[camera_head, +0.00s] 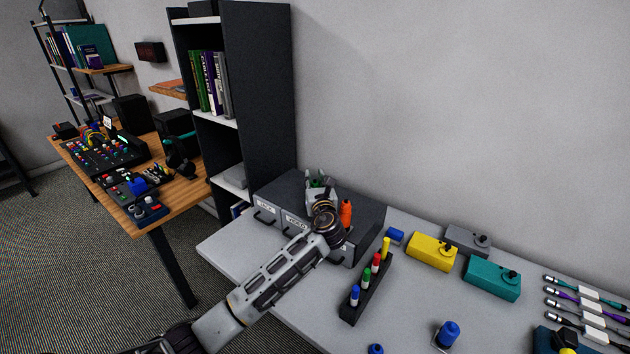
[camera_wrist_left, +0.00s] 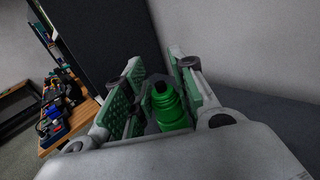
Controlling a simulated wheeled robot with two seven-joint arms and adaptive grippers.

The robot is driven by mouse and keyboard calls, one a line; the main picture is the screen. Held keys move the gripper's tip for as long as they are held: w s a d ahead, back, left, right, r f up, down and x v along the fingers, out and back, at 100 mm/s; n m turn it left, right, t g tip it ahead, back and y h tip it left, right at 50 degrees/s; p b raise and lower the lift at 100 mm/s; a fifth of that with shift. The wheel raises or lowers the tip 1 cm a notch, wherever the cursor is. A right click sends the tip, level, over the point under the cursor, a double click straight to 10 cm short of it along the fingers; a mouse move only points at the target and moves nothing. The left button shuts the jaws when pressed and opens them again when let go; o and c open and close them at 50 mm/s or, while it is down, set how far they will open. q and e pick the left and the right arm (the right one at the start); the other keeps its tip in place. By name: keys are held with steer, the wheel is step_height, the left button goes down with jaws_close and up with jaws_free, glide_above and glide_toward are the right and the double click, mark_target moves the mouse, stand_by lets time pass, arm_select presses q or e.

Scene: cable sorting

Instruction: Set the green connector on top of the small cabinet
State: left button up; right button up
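The small cabinet (camera_head: 362,226) is a dark grey box with labelled drawer fronts, at the back left of the light table. My left gripper (camera_head: 319,184) is over its top and points away from the head camera. The green connector (camera_wrist_left: 170,108) is between the fingers of my left gripper (camera_wrist_left: 160,92) in the left wrist view. The fingers look spread, with a narrow gap on the connector's left side. In the head view the connector is mostly hidden by the gripper. Whether its base touches the cabinet top is hidden. My right gripper is not in view.
An orange connector (camera_head: 346,213) stands by the gripper at the cabinet. A black rack (camera_head: 366,289) holds several coloured connectors in front. Yellow (camera_head: 432,251), teal (camera_head: 493,279) and grey (camera_head: 467,240) boxes lie to the right. A tall black shelf (camera_head: 258,90) rises behind the cabinet's left.

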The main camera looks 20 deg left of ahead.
arm_select(q)
steer(key=o, duration=0.4)
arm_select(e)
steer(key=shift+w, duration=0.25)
arm_select(q)
steer(key=shift+r, duration=0.15)
steer(key=shift+v, duration=0.85)
steer(key=v, duration=1)
steer(key=shift+s+d+r, duration=0.1)
steer(key=shift+s, duration=0.05)
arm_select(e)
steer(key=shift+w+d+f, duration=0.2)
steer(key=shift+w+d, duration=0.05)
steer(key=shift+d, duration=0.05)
